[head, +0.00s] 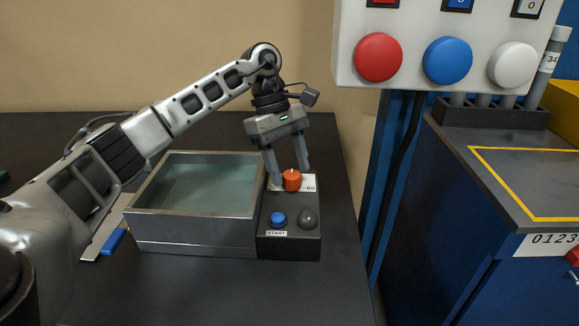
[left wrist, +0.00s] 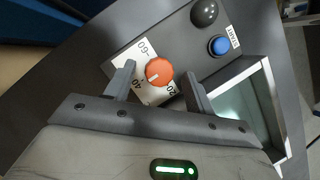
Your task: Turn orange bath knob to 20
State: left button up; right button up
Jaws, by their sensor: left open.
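The orange bath knob (head: 292,181) sits on a white dial plate at the back of the dark control box (head: 289,247). In the left wrist view the knob (left wrist: 160,71) shows a short white mark that points toward the 40 on the dial plate (left wrist: 147,95). The numbers 60, 40 and 20 can be read around it. My left gripper (head: 289,174) is open above the control box, pointing down, with one finger on each side of the knob. I cannot tell whether the fingers touch it. My right gripper is not in view.
A metal bath (head: 197,236) with water stands left of the control box. A blue START button (head: 278,219) and a grey button (head: 308,219) sit in front of the knob. A white panel (head: 400,15) with red, blue and white buttons hangs at the upper right.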

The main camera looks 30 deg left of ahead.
pick_arm(q)
jog(key=shift+d+f, duration=0.15)
jog(key=shift+f, duration=0.2)
jog(key=c, duration=1)
jog(key=shift+o, duration=0.2)
